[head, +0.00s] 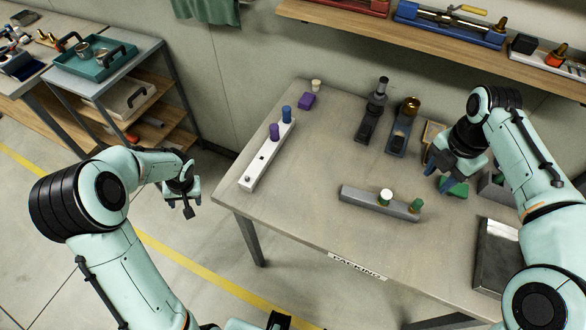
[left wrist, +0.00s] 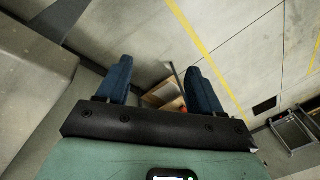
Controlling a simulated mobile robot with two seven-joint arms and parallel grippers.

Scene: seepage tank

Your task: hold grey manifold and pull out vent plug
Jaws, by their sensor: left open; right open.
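The grey manifold (head: 358,203) lies on the table near its front edge. A white-topped plug (head: 386,196) and a green plug (head: 416,205) stand in it; I cannot tell which is the vent plug. My right gripper (head: 438,176) is open over the table's right part, beyond and to the right of the manifold, close to a green block (head: 457,189). My left gripper (head: 187,208) is open and empty beyond the table's left edge. Its two blue fingers are spread in the left wrist view (left wrist: 158,80), with floor below.
A white manifold (head: 262,162) with purple and blue plugs lies at the table's left. Dark fixtures (head: 373,112) stand at the back, under a shelf (head: 440,45). A metal box (head: 497,255) is at the right front.

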